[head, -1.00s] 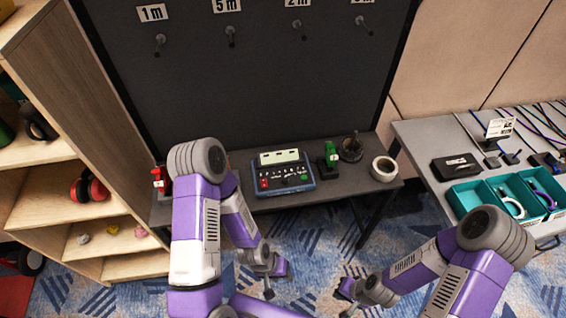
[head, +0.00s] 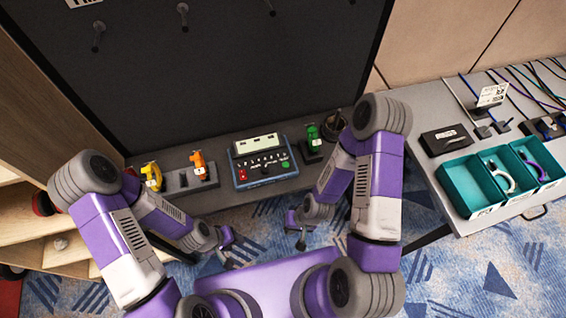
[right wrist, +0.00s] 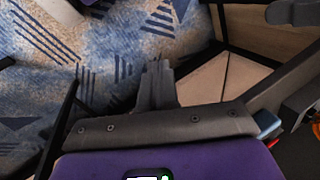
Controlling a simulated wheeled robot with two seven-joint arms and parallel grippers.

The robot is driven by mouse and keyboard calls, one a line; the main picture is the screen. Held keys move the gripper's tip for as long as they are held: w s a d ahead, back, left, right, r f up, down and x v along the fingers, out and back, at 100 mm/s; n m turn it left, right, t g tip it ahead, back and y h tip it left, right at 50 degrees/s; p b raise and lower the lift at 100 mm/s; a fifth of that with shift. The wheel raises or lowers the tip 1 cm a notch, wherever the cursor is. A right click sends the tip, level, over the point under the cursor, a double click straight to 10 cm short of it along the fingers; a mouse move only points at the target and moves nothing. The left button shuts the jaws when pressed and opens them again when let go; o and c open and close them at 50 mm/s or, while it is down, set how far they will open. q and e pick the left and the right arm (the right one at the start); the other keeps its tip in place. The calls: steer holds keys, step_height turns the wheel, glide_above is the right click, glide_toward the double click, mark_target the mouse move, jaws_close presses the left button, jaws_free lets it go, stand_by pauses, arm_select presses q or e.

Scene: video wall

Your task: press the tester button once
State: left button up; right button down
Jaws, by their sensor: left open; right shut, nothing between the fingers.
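The tester (head: 259,172) is a blue-edged box with a dark panel on the desk below the black board. It has a pale display on top, a row of small controls, a red button (head: 242,175) and a green button (head: 285,164). My right gripper (head: 299,240) is shut and empty, in front of the desk, apart from the tester. Its closed fingers (right wrist: 157,88) show over the carpet in the right wrist view. My left gripper (head: 226,250) is open and empty, lower and further left, also off the desk.
Yellow (head: 152,177) and orange (head: 199,165) tools stand left of the tester, a green tool (head: 313,138) right of it. My right arm covers the desk's right end. A side table (head: 412,100) with teal bins (head: 470,190) stands right. A wooden shelf is at left.

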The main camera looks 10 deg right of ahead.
steer(key=w+d+r+m+h+b, duration=0.1)
steer(key=w+d+m, duration=0.2)
steer(key=w, duration=0.1)
step_height(320, 180, up, 18)
steer(key=m+t+y+b, duration=0.3)
steer(key=m+t, duration=0.3)
steer(key=m, duration=0.6)
glide_above(288, 166)
steer(key=shift+f, duration=0.2)
steer(key=shift+f, duration=0.15)
step_height(288, 166, down, 8)
steer(key=b, duration=0.6)
steer(key=shift+b, duration=0.3)
steer(key=shift+f+b, duration=0.35)
steer(key=shift+b, duration=0.25)
steer(key=shift+f+b, duration=0.4)
steer(key=shift+b, duration=0.2)
